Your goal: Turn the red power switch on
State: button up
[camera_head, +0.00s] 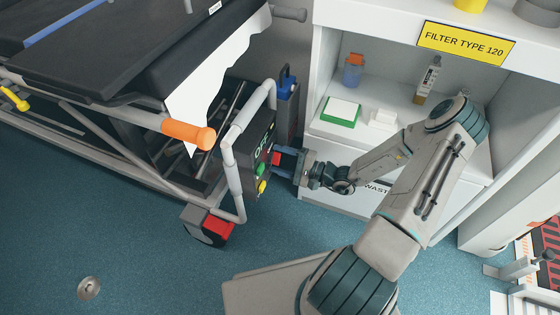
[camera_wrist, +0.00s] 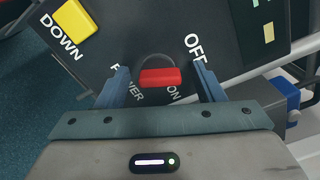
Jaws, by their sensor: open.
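The red power switch (camera_wrist: 160,78) sits on a dark control panel (camera_wrist: 120,30), with the word OFF to its upper right and ON below it, by the word POWER. In the wrist view my gripper (camera_wrist: 165,80) is open, with one finger on each side of the red switch. The fingers look apart from the switch, and the switch lies between them. In the head view my gripper (camera_head: 282,162) is at the face of the control panel (camera_head: 255,150), and the red switch (camera_head: 276,158) shows small between the fingers.
A yellow DOWN button (camera_wrist: 75,22) is on the same panel. White tube rails (camera_head: 238,130) frame the panel on the stretcher, which has an orange handle (camera_head: 200,136). A white cabinet (camera_head: 330,60) with shelves stands behind my arm. Blue floor (camera_head: 130,265) is open at lower left.

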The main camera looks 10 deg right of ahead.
jog(key=shift+a, duration=0.1)
jog(key=c, duration=1)
jog(key=shift+r+p, duration=0.1)
jog(key=shift+p, duration=0.25)
jog(key=shift+w+d+m+p, duration=0.15)
jog(key=shift+m+p, duration=2.05)
jog(key=shift+m, duration=1.05)
jog(key=shift+w+d+m+p, duration=0.1)
jog(key=shift+d+m+p, duration=0.05)
jog(key=shift+m+p, duration=2.6)
jog(key=shift+m+b, duration=0.5)
jog(key=shift+m, duration=0.2)
